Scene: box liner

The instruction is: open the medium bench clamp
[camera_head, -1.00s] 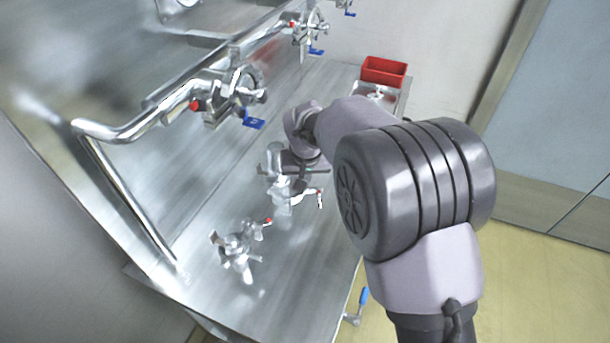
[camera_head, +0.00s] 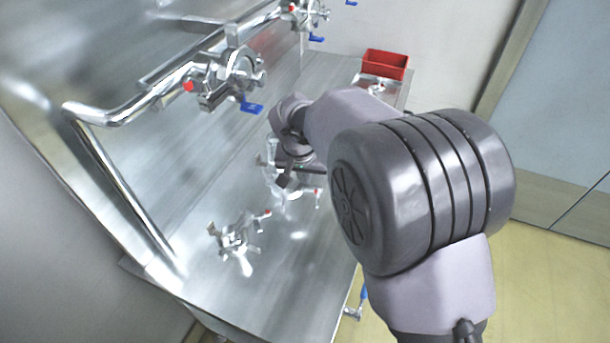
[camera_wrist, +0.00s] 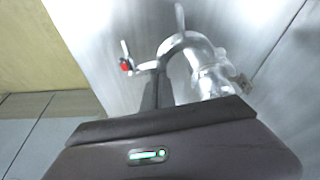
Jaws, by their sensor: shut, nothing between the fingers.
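A shiny metal clamp (camera_head: 271,160) stands on the steel bench beneath my gripper, partly hidden by it. In the wrist view this clamp (camera_wrist: 196,50) shows a curved band and a screw handle with a red tip (camera_wrist: 125,65). A second metal clamp (camera_head: 233,241) with a red-tipped handle lies nearer on the bench. The labels do not show, so I cannot tell by size which is the medium one. My gripper (camera_head: 285,181) is shut and empty, right beside the farther clamp. Its fingers (camera_wrist: 157,88) show close to the handle's base; contact is unclear.
Pipes with valves (camera_head: 232,80) and blue handles run above the bench's left side. A red bin (camera_head: 385,65) stands at the far end. The bench (camera_head: 290,275) is clear in front. A blue-handled valve (camera_head: 363,296) sticks out at the right edge.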

